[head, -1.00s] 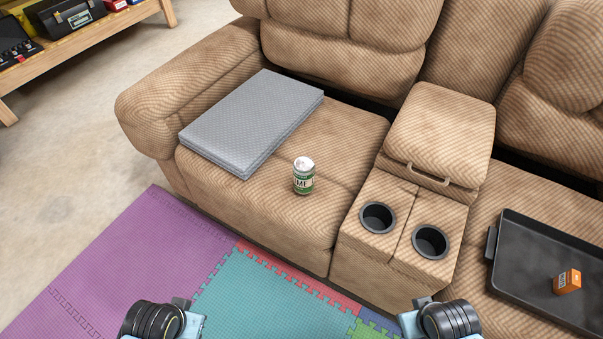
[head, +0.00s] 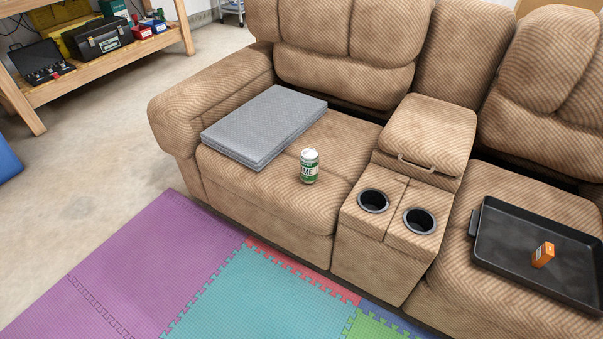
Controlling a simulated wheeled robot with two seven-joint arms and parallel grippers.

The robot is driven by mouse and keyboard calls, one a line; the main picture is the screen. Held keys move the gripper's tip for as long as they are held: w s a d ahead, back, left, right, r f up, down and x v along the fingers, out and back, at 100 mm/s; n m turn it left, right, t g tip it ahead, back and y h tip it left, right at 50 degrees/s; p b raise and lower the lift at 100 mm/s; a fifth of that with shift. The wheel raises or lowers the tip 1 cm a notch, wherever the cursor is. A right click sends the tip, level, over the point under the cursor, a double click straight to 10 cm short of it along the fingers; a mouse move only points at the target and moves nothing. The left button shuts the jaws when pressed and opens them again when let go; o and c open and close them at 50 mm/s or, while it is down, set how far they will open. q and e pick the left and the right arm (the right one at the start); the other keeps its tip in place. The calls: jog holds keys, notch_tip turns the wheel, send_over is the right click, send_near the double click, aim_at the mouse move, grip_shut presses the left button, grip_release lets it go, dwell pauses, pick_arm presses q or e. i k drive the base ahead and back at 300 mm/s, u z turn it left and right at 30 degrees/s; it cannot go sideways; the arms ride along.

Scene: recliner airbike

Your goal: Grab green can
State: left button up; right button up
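The green can (head: 309,167) has a white upper part and a green lower part with dark lettering. It stands upright on the left seat cushion of the brown recliner sofa (head: 285,205), close to the cushion's front edge. It is just right of a grey folded pad and apart from it. Nothing covers the can. Neither of my grippers shows in the head view now.
The grey pad (head: 265,125) lies on the left seat. A console with two cup holders (head: 373,201) is right of the can. A black tray (head: 500,262) holding an orange box (head: 543,255) lies on the right seat. The foam mat floor (head: 270,300) in front is clear.

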aim_at(309, 157)
jog(key=u, duration=0.7)
jog(key=i, duration=0.95)
jog(key=z, duration=0.1)
